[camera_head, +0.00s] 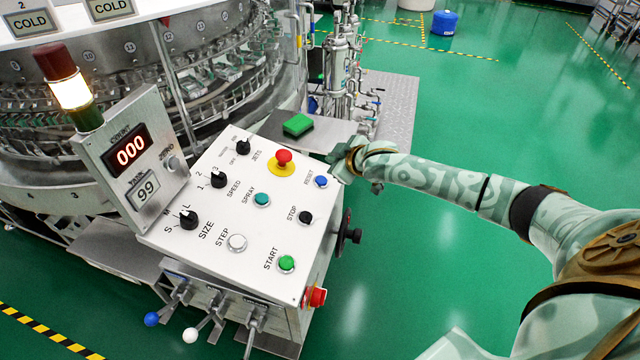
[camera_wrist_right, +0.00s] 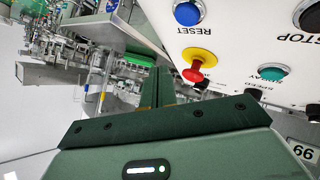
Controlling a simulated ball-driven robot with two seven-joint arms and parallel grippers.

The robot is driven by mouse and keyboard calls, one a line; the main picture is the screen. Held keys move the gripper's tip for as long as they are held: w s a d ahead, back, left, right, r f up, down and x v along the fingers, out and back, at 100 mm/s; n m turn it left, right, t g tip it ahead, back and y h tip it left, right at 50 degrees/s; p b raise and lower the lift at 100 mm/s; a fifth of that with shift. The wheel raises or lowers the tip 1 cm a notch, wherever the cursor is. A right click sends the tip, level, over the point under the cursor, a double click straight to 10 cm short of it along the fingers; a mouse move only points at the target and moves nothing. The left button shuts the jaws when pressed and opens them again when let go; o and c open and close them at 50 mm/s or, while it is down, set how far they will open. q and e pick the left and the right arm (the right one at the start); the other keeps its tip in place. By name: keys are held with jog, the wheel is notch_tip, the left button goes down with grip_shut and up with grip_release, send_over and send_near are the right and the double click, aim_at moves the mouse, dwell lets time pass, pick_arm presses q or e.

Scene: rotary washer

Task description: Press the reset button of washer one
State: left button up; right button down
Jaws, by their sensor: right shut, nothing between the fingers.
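The blue reset button (camera_head: 321,181) is on the right edge of the white sloped control panel (camera_head: 215,200). It also shows at the top of the right wrist view (camera_wrist_right: 187,13), with its RESET label beside it. My right gripper (camera_head: 335,159) is beside the panel's upper right edge, beyond the reset button in the head view, and appears apart from it. Its fingers (camera_wrist_right: 158,88) are shut with nothing between them. In the wrist view they point past the red emergency stop (camera_wrist_right: 194,73). My left gripper is not in view.
The red emergency stop on its yellow base (camera_head: 282,161) is left of the reset button. The black stop button (camera_head: 306,217) is below it. A green block (camera_head: 298,125) lies on a metal shelf behind. Open green floor (camera_head: 450,110) is to the right.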

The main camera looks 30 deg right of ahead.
jog(key=b, duration=0.3)
send_over(321, 180)
jog(key=s+d, duration=0.1)
jog(key=s, duration=0.1)
jog(key=f, duration=0.4)
jog(key=shift+s+d+f, duration=0.1)
jog(key=shift+s+d, duration=0.05)
jog(key=shift+s, duration=0.05)
jog(key=shift+w+f+b, duration=0.25)
jog(key=shift+f+b, duration=0.15)
jog(key=shift+f, duration=0.3)
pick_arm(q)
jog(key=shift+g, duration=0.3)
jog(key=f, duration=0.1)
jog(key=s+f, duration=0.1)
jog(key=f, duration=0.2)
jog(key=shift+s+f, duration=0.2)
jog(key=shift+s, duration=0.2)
pick_arm(e)
jog(key=shift+a+f, duration=0.1)
jog(key=shift+a, duration=0.1)
jog(key=shift+f, duration=0.25)
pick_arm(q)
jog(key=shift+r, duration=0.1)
